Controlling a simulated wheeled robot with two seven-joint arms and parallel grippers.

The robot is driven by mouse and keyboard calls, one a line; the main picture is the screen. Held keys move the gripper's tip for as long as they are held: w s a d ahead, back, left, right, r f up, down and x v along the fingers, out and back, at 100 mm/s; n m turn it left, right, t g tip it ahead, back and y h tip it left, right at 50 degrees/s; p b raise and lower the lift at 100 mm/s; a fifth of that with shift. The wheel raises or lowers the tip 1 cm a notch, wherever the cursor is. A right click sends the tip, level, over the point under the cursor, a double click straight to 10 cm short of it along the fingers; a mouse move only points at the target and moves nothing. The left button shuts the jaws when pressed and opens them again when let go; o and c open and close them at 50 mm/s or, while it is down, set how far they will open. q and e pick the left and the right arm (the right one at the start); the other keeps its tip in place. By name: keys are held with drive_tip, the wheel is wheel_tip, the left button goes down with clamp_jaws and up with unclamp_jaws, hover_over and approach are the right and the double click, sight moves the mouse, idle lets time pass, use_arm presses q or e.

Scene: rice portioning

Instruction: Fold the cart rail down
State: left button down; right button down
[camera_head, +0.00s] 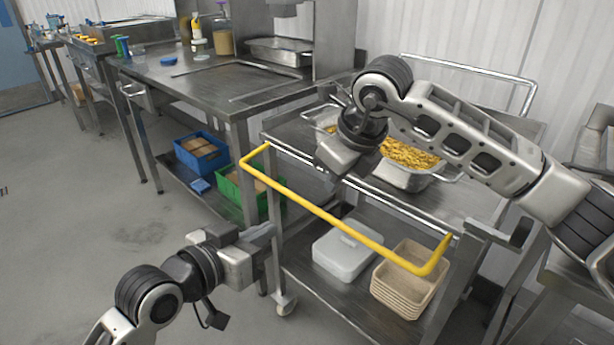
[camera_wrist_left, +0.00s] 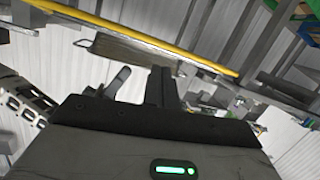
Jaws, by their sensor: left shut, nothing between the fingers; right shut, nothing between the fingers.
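The yellow cart rail (camera_head: 335,221) juts out from the front edge of the steel cart (camera_head: 300,135), its two ends meeting the cart's top edge. It crosses the left wrist view (camera_wrist_left: 140,38) as a slanting bar beyond the fingers. My left gripper (camera_head: 268,232) is shut and empty, left of the cart and lower than the rail, apart from it. My right gripper (camera_head: 330,186) is shut and empty over the cart's front edge, behind the rail in the picture. Its fingertips are partly hidden by its own wrist.
A metal pan of yellow food (camera_head: 405,178) stands on the cart top. A white lidded box (camera_head: 347,252) and stacked tan trays (camera_head: 408,280) are on its lower shelf. A steel workbench (camera_head: 190,85) with blue (camera_head: 203,150) and green (camera_head: 235,190) crates below stands left. Floor at left is clear.

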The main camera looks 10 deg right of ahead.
use_arm(q)
drive_tip(key=w+d+r+m+g+h, duration=0.1)
drive_tip(key=w+d+r+m, duration=0.2)
drive_tip(key=r, duration=0.6)
hover_over(308, 206)
wheel_tip(308, 206, down, 4)
drive_tip(key=shift+f, duration=0.1)
drive_tip(key=shift+s+a+f+h, duration=0.2)
drive_tip(key=shift+f+h, duration=0.1)
drive_tip(key=shift+f, duration=0.05)
drive_tip(key=shift+s+a+f, duration=0.15)
drive_tip(key=shift+f, duration=0.2)
drive_tip(key=shift+s+a+f, duration=0.1)
drive_tip(key=shift+f, duration=0.25)
use_arm(e)
drive_tip(key=c, duration=2.2)
unclamp_jaws()
